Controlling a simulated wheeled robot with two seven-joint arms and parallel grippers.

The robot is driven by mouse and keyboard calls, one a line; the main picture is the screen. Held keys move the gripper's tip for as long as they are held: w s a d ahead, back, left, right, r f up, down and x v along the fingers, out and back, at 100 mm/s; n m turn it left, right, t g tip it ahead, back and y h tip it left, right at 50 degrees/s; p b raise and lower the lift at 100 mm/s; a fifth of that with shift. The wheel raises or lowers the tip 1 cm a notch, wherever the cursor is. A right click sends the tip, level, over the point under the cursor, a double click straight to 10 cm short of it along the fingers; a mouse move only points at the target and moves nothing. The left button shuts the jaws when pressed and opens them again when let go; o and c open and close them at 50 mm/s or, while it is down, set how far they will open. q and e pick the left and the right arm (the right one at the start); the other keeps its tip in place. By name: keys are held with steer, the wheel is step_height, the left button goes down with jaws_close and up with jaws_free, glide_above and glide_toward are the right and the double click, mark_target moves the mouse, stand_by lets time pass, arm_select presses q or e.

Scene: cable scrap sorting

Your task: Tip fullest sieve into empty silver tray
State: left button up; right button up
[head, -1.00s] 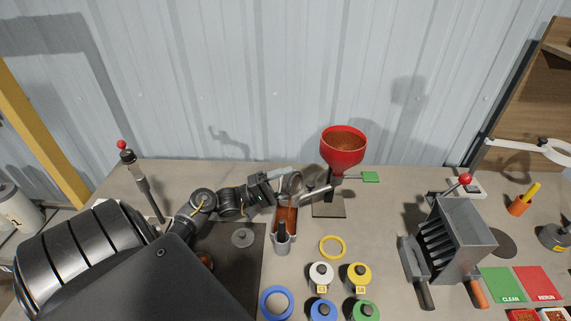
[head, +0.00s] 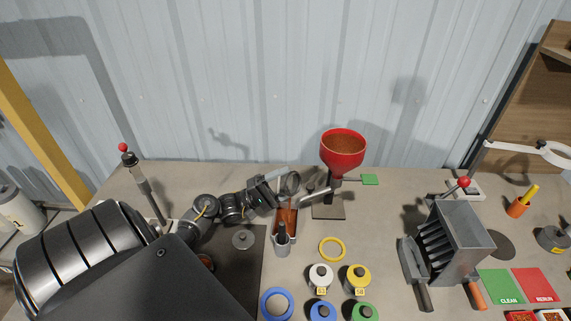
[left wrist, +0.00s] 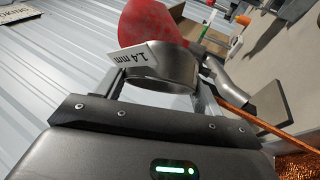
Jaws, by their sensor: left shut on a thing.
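My left gripper (head: 266,192) is shut on a round metal sieve (head: 290,184), whose handle sticks out to the right. The sieve is steeply tilted above the far end of a narrow silver tray (head: 275,224). Brown-orange copper granules (head: 286,219) lie in that tray. In the left wrist view the sieve (left wrist: 165,72) sits between the fingers with a "1.4 mm" tag (left wrist: 150,57); its inside is hidden. Copper granules also show at that view's lower right corner (left wrist: 302,165). My right gripper is out of view.
A red funnel (head: 343,160) full of copper granules stands close to the right of the sieve. A yellow ring (head: 332,249) and several coloured-lid jars lie in front. A metal slotted box (head: 460,240) stands at right. My left arm covers the front left.

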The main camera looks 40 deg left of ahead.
arm_select(q)
steer(key=shift+a+r+n+t+p, duration=0.2)
steer(key=shift+r+n+t+p, duration=0.3)
steer(key=shift+n+t+p, duration=0.15)
steer(key=shift+f+n, duration=0.25)
steer(key=shift+f, duration=0.05)
steer(key=shift+a+f+n+t+y+b, duration=0.25)
steer(key=shift+f+n+t+y+b, duration=0.35)
steer(key=shift+n+t, duration=0.3)
steer(key=shift+s+a+f+n+t+y+p, duration=0.1)
steer(key=shift+a+n+t+y+p, duration=0.1)
steer(key=shift+n+t+y, duration=0.35)
steer(key=shift+a+f+n+t+y+p, duration=0.1)
steer(key=shift+n+t+y+p, duration=0.15)
steer(key=shift+n, duration=0.6)
steer(key=shift+d, duration=0.1)
stand_by(0.4)
